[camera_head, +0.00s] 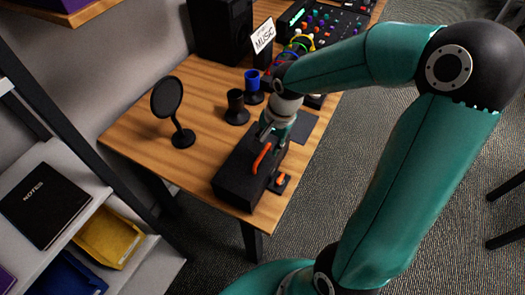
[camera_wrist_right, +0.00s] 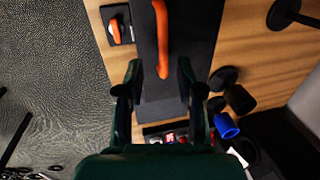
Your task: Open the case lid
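The black case (camera_head: 238,172) sits on the near end of the wooden table and looks closed. An orange handle (camera_head: 262,157) is on its top. In the right wrist view the case (camera_wrist_right: 200,30) and the long orange handle (camera_wrist_right: 162,35) run up from between the fingers. My right gripper (camera_head: 268,132) is over the far end of the case. Its fingers (camera_wrist_right: 158,68) are apart, with the handle's end showing between them; I cannot tell whether they touch it. My left gripper is not in view.
A small device with an orange part (camera_head: 279,182) lies beside the case. A black round-headed stand (camera_head: 168,102), a black cup (camera_head: 236,108) and a blue cup (camera_head: 253,86) stand left of my gripper. A dark flat mat (camera_head: 304,124) and a music sign (camera_head: 263,36) are farther back.

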